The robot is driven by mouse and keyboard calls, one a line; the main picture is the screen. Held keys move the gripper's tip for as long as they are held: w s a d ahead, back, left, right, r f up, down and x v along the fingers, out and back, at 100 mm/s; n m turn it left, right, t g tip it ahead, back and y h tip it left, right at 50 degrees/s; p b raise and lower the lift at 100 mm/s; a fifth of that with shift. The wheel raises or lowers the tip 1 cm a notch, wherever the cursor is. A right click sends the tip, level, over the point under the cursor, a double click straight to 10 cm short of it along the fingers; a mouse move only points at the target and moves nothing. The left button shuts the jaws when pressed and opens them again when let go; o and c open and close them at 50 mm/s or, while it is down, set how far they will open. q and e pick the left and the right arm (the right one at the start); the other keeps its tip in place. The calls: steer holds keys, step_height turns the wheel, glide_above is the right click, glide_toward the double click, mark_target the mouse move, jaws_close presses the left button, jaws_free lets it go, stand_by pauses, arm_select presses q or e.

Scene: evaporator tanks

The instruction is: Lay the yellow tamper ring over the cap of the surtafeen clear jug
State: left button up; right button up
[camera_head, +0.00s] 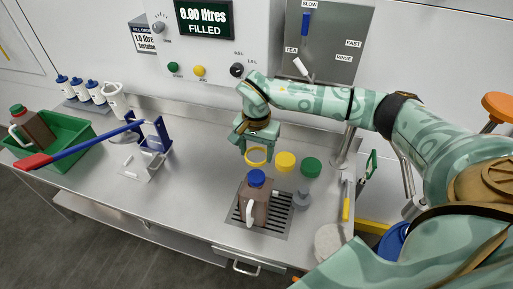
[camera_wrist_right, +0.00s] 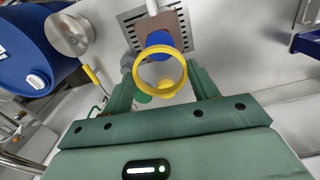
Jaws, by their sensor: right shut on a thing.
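My right gripper (camera_head: 257,149) is shut on the yellow tamper ring (camera_head: 257,163) and holds it above the counter, behind the jug in the head view. In the right wrist view the ring (camera_wrist_right: 136,72) sits between the fingertips, its opening facing the camera. A brown-looking jug (camera_head: 253,208) with a blue cap (camera_head: 256,177) stands upright on a slotted drain plate. In the right wrist view the blue cap (camera_wrist_right: 158,39) shows just beyond the ring, which overlaps its edge in the picture. The ring is apart from the cap. My left gripper is not in view.
A yellow disc (camera_head: 285,162), a green disc (camera_head: 310,167) and a grey item (camera_head: 302,199) lie close right of the jug. A blue lever tool (camera_head: 150,145) with a red handle, a green crate (camera_head: 75,133) and several small bottles (camera_head: 95,92) stand left. Counter between is clear.

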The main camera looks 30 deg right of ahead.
mark_target(256, 176)
step_height(256, 176, down, 4)
steer(key=shift+r+b, duration=0.1)
steer(key=shift+b, duration=0.9)
steer(key=shift+f, duration=0.45)
steer(key=shift+p, duration=0.3)
steer(key=shift+f, duration=0.15)
stand_by(0.3)
steer(key=shift+f+b, duration=1.1)
steer(key=shift+f, duration=0.75)
steer(key=o, duration=1)
steer(key=shift+r, duration=0.15)
